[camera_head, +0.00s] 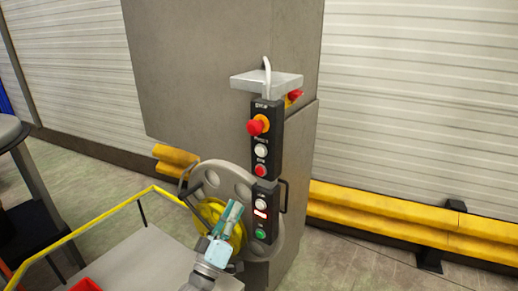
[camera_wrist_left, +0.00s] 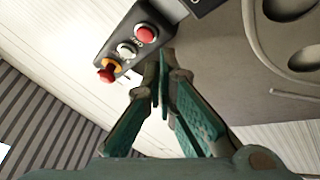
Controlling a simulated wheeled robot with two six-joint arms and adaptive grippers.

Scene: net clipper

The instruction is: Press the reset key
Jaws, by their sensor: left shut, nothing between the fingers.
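A black upright control panel (camera_head: 267,137) is mounted on the grey column. It has a red mushroom button with an orange collar (camera_head: 258,125), a white button (camera_head: 261,150) and a red button (camera_head: 260,169). The labels are too small to read, so I cannot tell which key is reset. The wrist view also shows the white button (camera_wrist_left: 126,50), the red button (camera_wrist_left: 145,33) and the mushroom button (camera_wrist_left: 106,70). My left gripper (camera_head: 234,209) is shut and empty, below and left of these buttons, apparently apart from them. In the wrist view its fingertips (camera_wrist_left: 164,62) point up toward the panel.
A lower black box (camera_head: 274,195) has a white button, a lit red display and a green button. A grey wheel (camera_head: 212,176) with a yellow coil stands behind my gripper. A yellow rail (camera_head: 110,213) and grey platform (camera_head: 150,262) lie lower left.

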